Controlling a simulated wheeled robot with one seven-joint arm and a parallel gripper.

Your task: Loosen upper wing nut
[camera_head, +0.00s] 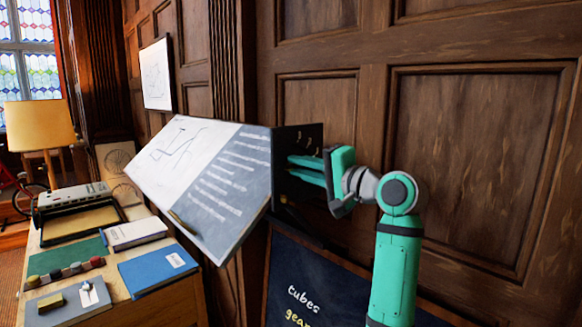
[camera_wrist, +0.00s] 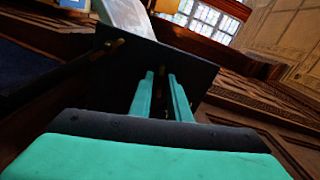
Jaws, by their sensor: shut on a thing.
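The tilted drafting board (camera_head: 205,170) has a dark side plate (camera_head: 298,137), which also shows in the wrist view (camera_wrist: 195,60). My gripper (camera_head: 292,167) reaches in from the right, with its green fingers at the upper part of that plate. In the wrist view my gripper (camera_wrist: 162,75) has its two fingers close to the plate, a narrow gap between them. It is shut on the upper wing nut, which the fingers hide. A small brass piece (camera_wrist: 110,47), perhaps the lower wing nut, shows left of the fingers on the plate.
A dark chalkboard (camera_head: 300,280) stands below my arm. The panelled wall (camera_head: 480,170) is close behind the arm.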

